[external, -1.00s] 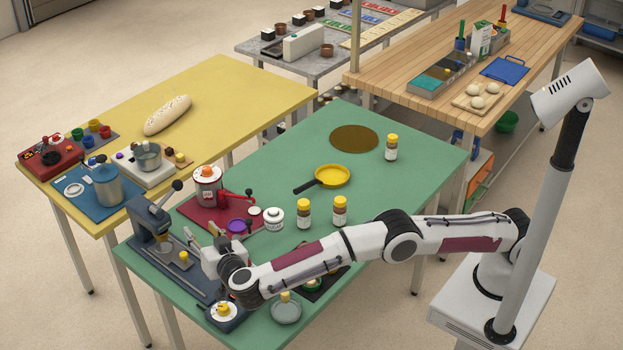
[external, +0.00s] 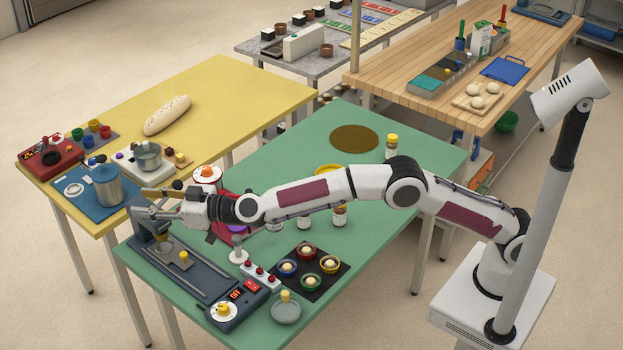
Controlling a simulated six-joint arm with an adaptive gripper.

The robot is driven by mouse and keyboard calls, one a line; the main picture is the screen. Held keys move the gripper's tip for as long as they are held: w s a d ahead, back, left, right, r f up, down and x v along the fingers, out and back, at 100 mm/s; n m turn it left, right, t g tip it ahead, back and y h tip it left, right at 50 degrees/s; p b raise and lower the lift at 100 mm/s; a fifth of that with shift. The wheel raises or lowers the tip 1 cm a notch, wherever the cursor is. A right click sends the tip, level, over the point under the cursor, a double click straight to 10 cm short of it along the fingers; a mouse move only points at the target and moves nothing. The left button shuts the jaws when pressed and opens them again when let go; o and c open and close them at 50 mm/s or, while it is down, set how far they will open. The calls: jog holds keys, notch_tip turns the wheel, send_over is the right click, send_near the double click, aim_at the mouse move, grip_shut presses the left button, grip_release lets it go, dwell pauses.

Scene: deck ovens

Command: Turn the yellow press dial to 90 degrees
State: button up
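The yellow press dial (external: 223,310) is a small yellow knob on a white disc. It sits at the front end of the dark blue press base (external: 215,290), beside a small red display (external: 236,294). Its exact angle is too small to read. My gripper (external: 138,203) is well away from the dial, up and left, at the press head (external: 150,228). Its fingers look parted, one above the other, with nothing visible held. I cannot tell whether they touch the press. The gripper and wrist hide much of the press top and lever.
A row of red buttons (external: 262,276), a black tray with several small bowls (external: 325,260) and a grey dish (external: 286,312) lie right of the dial. My forearm crosses above bottles and a yellow pan (external: 328,170). The space above the dial is clear.

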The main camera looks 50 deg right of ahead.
jog(key=s+a+f+n+g+y, duration=0.1)
jog(key=s+f+n+g, duration=0.2)
jog(key=f+n+g, duration=0.15)
jog(key=n+g+h, duration=0.2)
jog(key=g+h, duration=0.3)
jog(key=g, duration=0.4)
send_near(224, 307)
jog(key=shift+s+a+f+t, duration=0.1)
jog(key=shift+a+f+t, duration=0.15)
jog(key=shift+f, duration=0.05)
jog(key=shift+x, duration=3.9)
jog(key=shift+d, duration=0.1)
jog(key=c, duration=1.1)
